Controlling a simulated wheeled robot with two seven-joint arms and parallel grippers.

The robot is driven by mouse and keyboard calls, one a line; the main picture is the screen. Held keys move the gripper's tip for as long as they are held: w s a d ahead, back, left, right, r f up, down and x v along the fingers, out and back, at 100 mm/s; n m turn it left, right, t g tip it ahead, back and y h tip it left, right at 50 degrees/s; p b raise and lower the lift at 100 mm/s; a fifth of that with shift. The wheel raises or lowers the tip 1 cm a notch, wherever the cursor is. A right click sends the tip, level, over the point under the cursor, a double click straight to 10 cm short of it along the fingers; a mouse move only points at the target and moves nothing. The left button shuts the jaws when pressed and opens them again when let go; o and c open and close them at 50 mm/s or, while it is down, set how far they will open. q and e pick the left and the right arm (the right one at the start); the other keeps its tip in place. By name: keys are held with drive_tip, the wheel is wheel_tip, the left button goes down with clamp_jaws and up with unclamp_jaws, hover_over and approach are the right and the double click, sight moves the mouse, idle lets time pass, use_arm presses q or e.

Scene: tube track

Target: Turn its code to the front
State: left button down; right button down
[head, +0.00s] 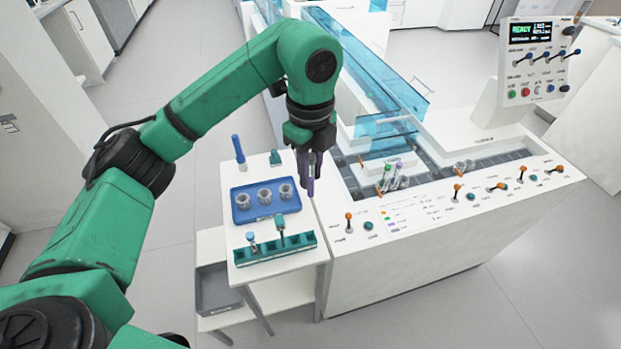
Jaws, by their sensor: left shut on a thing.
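My left gripper (308,168) hangs pointing down at the right edge of the small white side table, beside the long white machine. It is shut on a thin tube (311,187), which shows a purple part low between and below the fingers. The fingers hide most of the tube. I cannot make out a code on it or which way one faces. My right gripper is not in view.
A blue tray (240,213) with three grey round holders lies on the side table. A green rack (298,241) with a few items stands in front. The machine carries a track with tubes (394,172), orange levers (349,217), blue clear covers (395,92) and a READY panel (530,32).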

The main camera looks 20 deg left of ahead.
use_arm(q)
drive_tip(key=shift+f, duration=0.1)
drive_tip(key=shift+f+b, duration=0.85)
drive_tip(key=shift+f, duration=0.25)
drive_tip(key=shift+f+b, duration=6.3)
drive_tip(key=shift+f, duration=2.35)
